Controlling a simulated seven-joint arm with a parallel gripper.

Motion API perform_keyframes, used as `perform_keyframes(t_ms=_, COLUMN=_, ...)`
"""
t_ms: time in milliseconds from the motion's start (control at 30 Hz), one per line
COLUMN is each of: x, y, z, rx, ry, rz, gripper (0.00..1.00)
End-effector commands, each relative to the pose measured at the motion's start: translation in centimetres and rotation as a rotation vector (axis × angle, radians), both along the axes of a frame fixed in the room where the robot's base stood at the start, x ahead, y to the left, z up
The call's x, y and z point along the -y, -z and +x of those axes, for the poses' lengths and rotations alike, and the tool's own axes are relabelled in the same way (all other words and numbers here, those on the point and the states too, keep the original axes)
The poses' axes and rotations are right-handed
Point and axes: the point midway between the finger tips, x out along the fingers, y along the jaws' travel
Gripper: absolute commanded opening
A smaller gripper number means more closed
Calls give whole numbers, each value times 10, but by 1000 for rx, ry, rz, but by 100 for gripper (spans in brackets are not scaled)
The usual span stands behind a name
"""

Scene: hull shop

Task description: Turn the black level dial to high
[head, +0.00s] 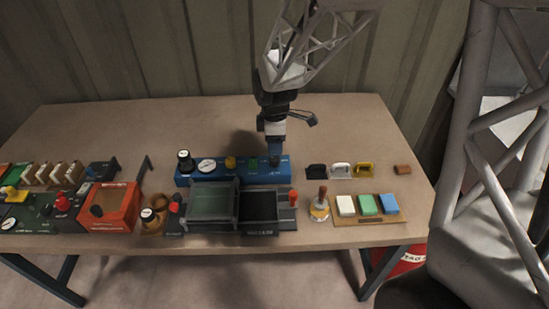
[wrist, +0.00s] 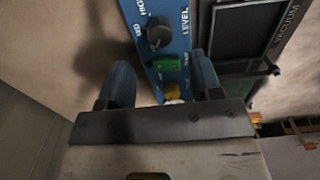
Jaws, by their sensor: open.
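The black level dial (wrist: 160,35) sits on the blue panel (wrist: 181,38), beside the printed word LEVEL. HIGH and MED are printed on its other side in the wrist view; I cannot clearly make out which mark the dial points to. In the head view the dial is at the right end of the blue panel (head: 224,179), mostly hidden by my gripper (head: 274,146). In the wrist view my gripper (wrist: 160,64) is open and empty. Its two blue fingers straddle the panel near the green switch (wrist: 166,61), with the dial beyond the fingertips.
A yellow button (head: 231,162), a round gauge (head: 207,165) and another black knob (head: 185,158) share the panel. A dark vacuum tray unit (head: 258,208) stands in front. Colored blocks on a board (head: 372,215) lie right. The table behind the panel is clear.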

Motion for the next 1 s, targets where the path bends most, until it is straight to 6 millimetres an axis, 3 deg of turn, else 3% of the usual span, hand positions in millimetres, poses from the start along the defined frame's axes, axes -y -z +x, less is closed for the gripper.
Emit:
perform_keyframes(t_ms=600, x=0, y=61, z=0, rx=-3, ry=0, rz=0, gripper=59)
perform_keyframes(t_ms=1000, x=0, y=70, z=0, rx=0, ry=0, rz=0, gripper=59)
